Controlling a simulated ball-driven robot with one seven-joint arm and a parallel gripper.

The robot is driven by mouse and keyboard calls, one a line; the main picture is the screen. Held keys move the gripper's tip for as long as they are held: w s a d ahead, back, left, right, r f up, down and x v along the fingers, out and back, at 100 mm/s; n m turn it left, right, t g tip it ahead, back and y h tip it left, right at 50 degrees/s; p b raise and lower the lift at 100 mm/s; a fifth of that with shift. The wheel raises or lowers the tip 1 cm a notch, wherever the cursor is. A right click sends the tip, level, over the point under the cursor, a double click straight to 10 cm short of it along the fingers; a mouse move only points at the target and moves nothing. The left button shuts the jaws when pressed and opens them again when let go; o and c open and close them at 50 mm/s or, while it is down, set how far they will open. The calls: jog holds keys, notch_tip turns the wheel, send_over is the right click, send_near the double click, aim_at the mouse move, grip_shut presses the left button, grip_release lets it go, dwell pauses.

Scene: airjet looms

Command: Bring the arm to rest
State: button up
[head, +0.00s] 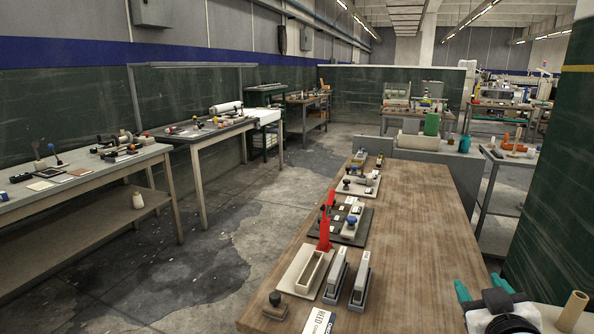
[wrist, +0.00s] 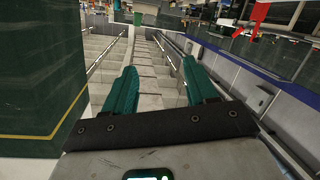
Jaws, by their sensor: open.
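My gripper (head: 482,287) shows at the bottom right of the head view, with its two teal fingers apart and nothing between them. It is over or beside the near right edge of the wooden table (head: 420,235); its exact height above the top cannot be told. In the wrist view my gripper (wrist: 160,64) is also open and empty, its fingers pointing away into the room. Most of my arm is hidden below the head view.
Staplers (head: 337,276), a red-handled tool (head: 326,222) and small trays line the table's left side; its middle is bare. A brown cylinder (head: 573,309) stands close right of my gripper. A dark green wall (head: 555,190) rises at right. Workbenches (head: 85,180) stand at left, with open floor between.

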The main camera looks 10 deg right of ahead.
jog(key=s+a+f+g+y, duration=0.2)
jog(key=s+a+f+g, duration=0.3)
jog(key=f, duration=0.5)
jog(key=s+a+f+g+y, duration=0.2)
jog(key=s+a+f+y, duration=0.1)
jog(key=s+f, duration=0.5)
jog(key=s+a+f+g, duration=0.2)
jog(key=s+f+g, duration=0.1)
jog(key=s, duration=0.4)
jog(key=s+a+f+g+y+p, duration=0.1)
jog(key=s+a+f+g, duration=0.1)
jog(key=s+f, duration=0.4)
jog(key=shift+s+f+n+g+p, duration=0.2)
jog(key=shift+s+n+g+p, duration=0.1)
jog(key=shift+s+g, duration=0.2)
